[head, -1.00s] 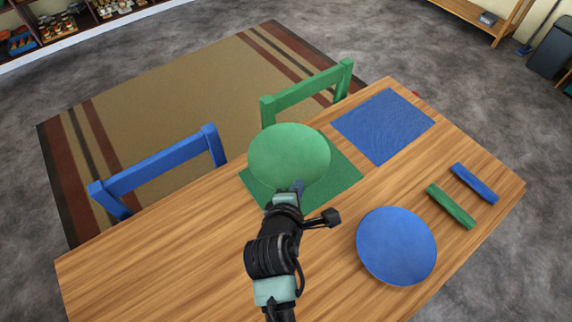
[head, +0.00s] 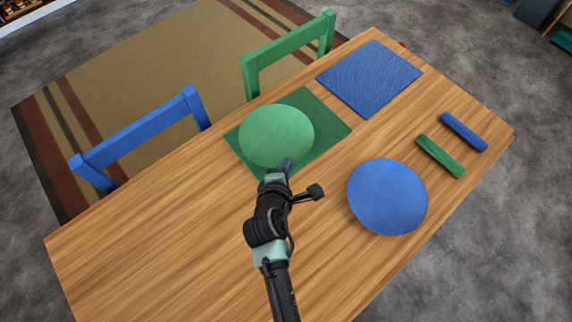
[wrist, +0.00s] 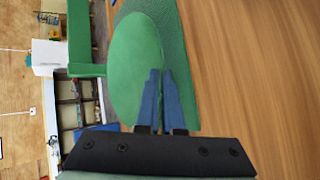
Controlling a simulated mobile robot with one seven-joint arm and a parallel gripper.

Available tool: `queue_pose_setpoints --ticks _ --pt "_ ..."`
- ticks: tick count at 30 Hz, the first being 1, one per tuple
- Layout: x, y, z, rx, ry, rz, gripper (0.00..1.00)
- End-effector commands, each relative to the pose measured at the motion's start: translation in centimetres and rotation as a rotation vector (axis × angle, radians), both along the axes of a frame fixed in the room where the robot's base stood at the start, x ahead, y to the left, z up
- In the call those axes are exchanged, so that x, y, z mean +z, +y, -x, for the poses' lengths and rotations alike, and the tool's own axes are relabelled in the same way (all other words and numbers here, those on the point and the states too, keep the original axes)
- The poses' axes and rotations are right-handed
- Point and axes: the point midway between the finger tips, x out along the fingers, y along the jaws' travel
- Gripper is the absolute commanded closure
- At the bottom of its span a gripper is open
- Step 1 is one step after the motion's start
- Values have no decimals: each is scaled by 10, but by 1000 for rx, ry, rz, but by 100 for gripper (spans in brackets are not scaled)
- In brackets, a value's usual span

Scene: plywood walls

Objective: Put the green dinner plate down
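The green dinner plate (head: 276,136) is over the green placemat (head: 332,126) and covers its middle and left part. The mat shows beyond and to the right of the plate. My gripper (head: 284,166) is at the plate's near edge, its blue fingers close together. In the wrist view the fingers (wrist: 163,90) pinch the edge of the green plate (wrist: 135,65), with the green mat (wrist: 178,60) behind. Whether the plate's underside touches the mat cannot be told.
A blue plate (head: 388,197) lies right of my arm, with a green bar (head: 441,156) and a blue bar (head: 464,132) beyond it. A blue placemat (head: 370,78) lies farther back. A green chair (head: 290,52) and a blue chair (head: 138,135) stand along the table's far side.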

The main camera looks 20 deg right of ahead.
Motion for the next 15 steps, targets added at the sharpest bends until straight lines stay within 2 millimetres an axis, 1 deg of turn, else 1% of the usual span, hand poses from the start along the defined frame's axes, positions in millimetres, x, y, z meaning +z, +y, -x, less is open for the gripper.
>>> queue_pose_setpoints --ticks 4,5,6,9,15 --pt "-3 0 0 0 -2 1 100" --pt "-3 0 0 0 0 0 90" --pt "-3 0 0 0 0 0 83" --pt "-3 0 0 0 0 0 66" --pt "-3 0 0 0 0 0 66"
